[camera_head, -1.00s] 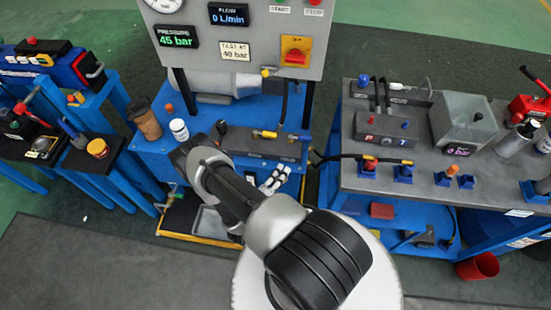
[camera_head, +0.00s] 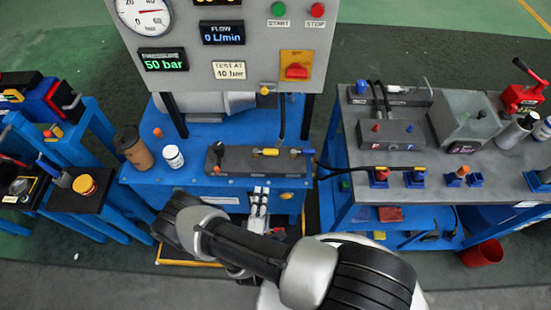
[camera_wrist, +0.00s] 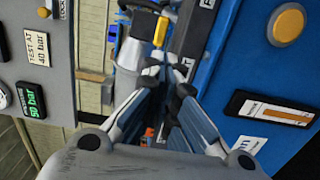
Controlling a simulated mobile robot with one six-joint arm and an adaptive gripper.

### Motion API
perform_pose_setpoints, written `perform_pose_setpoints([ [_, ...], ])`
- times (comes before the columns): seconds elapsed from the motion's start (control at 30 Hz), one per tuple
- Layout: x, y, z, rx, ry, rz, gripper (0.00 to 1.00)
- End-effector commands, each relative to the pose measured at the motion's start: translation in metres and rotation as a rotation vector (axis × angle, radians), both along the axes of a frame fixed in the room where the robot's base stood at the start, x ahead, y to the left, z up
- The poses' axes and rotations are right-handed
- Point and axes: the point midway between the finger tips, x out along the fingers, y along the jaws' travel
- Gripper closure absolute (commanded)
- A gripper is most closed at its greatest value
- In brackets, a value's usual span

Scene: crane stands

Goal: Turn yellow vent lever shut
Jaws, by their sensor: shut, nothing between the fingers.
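The yellow vent lever (camera_head: 266,152) lies along the dark valve block (camera_head: 235,158) on the blue bench, between a black-knobbed lever (camera_head: 219,150) and a blue-tipped one (camera_head: 301,151). A yellow piece of it also shows in the wrist view (camera_wrist: 160,31), just beyond my fingers. My gripper (camera_head: 260,196) is in front of the block, below the lever in the head view. In the wrist view my gripper (camera_wrist: 167,82) has its fingers closed together, with nothing held. It appears apart from the lever; the exact gap is hard to judge.
A grey panel (camera_head: 205,80) with a gauge, displays and a red switch rises behind the block. The pressure display (camera_head: 162,59) reads 50 bar. Another bench (camera_head: 500,170) stands right.

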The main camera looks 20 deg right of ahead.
Motion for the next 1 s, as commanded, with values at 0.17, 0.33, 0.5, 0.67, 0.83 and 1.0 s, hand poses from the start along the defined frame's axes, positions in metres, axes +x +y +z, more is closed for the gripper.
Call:
perform_pose_setpoints([
  [0.17,0.024,-0.013,-0.001,0.002,-0.003,-0.01,1.0],
  [0.33,0.055,-0.026,-0.002,0.003,-0.005,-0.011,1.0],
  [0.5,0.087,-0.039,-0.001,0.003,-0.004,-0.01,1.0],
  [0.67,0.109,-0.047,-0.001,0.002,-0.003,-0.006,1.0],
  [0.83,0.121,-0.051,-0.001,0.001,-0.002,-0.004,1.0],
  [1.0,0.123,-0.052,0.0,0.0,0.0,-0.003,1.0],
])
